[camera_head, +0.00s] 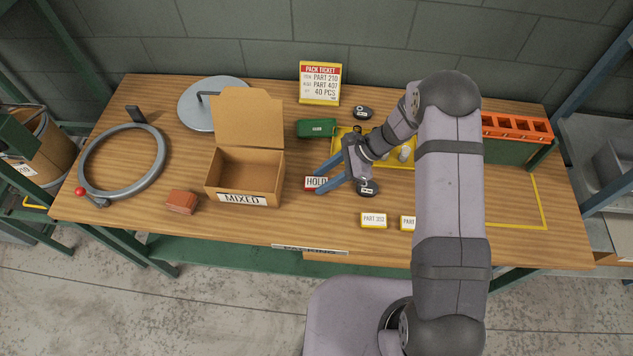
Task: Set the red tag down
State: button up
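The red-and-white tag reading HOLD (315,183) is at the middle of the wooden table, just right of the cardboard box. It appears to lie flat on the table. My gripper (318,182) reaches in from the right, its two blue fingers spread apart and slanting down to the left. One fingertip is at the tag's far side and the other at its near side. The tag's face shows between them, not squared to the fingers. I cannot tell whether either finger touches it. The tag's right end is partly hidden by the near finger.
The open MIXED box (243,199) stands left of the tag, a green box (316,128) behind it. A dark round piece (367,187) lies close right of my gripper. Label cards (373,220) lie nearer the front. The yellow tray (345,132) is partly behind my arm.

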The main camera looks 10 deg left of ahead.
aim_at(324, 182)
jog(key=c, duration=0.6)
jog(key=shift+r, duration=0.15)
jog(key=shift+r+b, duration=1.55)
jog(key=shift+r, duration=3.35)
